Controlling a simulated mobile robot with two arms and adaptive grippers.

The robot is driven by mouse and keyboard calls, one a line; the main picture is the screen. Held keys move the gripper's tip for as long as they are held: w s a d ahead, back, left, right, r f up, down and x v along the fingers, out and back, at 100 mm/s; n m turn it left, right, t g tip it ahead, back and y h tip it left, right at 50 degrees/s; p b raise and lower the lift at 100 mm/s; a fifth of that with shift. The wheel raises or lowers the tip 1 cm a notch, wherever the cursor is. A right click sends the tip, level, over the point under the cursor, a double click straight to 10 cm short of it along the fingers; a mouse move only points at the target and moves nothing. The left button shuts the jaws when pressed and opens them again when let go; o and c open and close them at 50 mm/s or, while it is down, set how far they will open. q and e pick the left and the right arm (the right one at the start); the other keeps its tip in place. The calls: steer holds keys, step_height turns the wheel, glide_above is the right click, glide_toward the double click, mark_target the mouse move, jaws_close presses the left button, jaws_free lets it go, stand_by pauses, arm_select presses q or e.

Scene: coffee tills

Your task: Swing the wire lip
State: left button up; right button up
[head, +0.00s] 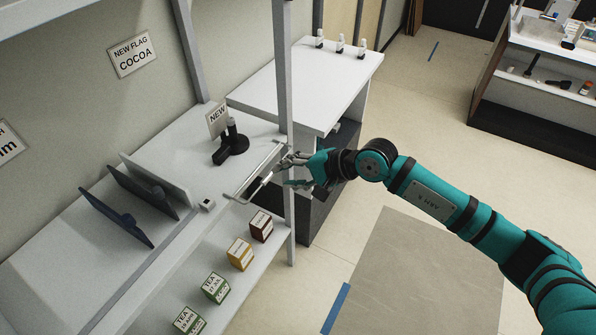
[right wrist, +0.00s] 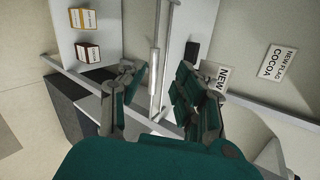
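The wire lip (head: 252,192) is a thin metal wire frame at the right end of the upper shelf, sticking out over the tea boxes, with a pale thicker sleeve. In the right wrist view the lip (right wrist: 155,70) runs upright between my fingers. My right gripper (head: 284,172) is at the sleeve end of the lip, beside the shelf post. In the right wrist view its fingers (right wrist: 157,78) are spread, with visible gaps on both sides of the lip. My left gripper is in neither view.
A dark red box (head: 261,226), a yellow box (head: 239,254) and green tea boxes (head: 216,287) stand on the lower shelf. A grey post (head: 285,90) rises close to my right gripper. A black stand (head: 231,142) with a NEW sign is above.

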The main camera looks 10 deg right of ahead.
mark_target(262, 170)
steer(key=w+a+f+n+b, duration=0.1)
steer(key=w+a+f+b, duration=0.1)
steer(key=w+f, duration=0.3)
steer(key=shift+a+n+t+h, duration=0.3)
steer(key=shift+a+t+h, duration=0.1)
steer(key=shift+a, duration=0.35)
steer(key=shift+w+a+f, duration=0.1)
steer(key=shift+w+a, duration=0.05)
steer(key=shift+c, duration=0.4)
jaws_close()
